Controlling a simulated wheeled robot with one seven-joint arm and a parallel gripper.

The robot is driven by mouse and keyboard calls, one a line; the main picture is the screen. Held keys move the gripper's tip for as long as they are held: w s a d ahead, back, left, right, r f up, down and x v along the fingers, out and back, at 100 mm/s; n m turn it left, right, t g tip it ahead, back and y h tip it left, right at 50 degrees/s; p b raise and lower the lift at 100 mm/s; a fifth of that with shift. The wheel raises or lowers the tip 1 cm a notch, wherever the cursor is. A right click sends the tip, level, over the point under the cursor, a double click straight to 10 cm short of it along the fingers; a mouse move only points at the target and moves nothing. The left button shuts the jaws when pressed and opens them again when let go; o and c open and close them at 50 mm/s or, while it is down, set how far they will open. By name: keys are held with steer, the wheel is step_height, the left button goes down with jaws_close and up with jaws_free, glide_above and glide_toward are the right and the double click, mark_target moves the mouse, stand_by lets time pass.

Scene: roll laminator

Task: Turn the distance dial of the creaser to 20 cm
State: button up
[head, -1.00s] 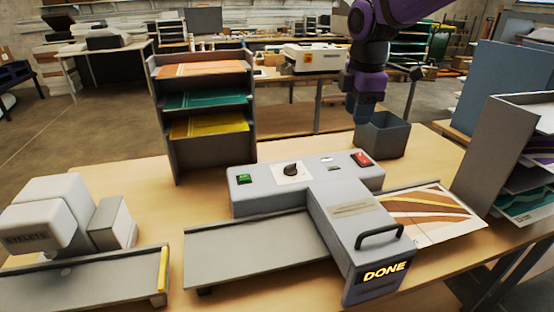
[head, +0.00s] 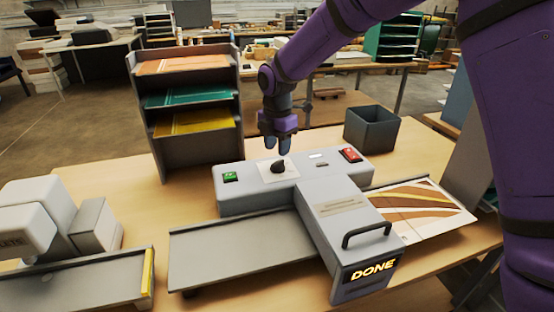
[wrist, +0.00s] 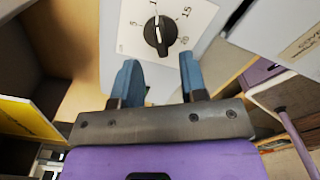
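The creaser (head: 240,196) is the grey machine on the table, with a lit DONE display (head: 374,269). Its black distance dial (head: 278,167) sits on a white plate; the dial also shows in the wrist view (wrist: 165,38). There its white pointer line points up, near a mark that begins with 1, with 15 and 20 to its right. My gripper (head: 277,147) is just above and behind the dial in the head view. In the wrist view my gripper (wrist: 160,75) is open and empty, its blue fingertips apart from the dial, which lies beyond them.
A green button (head: 230,177) and a red switch (head: 350,154) flank the dial. A grey bin (head: 372,128) stands behind right, and a paper rack (head: 190,53) behind left. A striped sheet (head: 425,207) lies at the right. An eyelet machine (head: 40,220) stands at the left.

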mark_target(278, 161)
steer(key=shift+f, duration=2.35)
jaws_close()
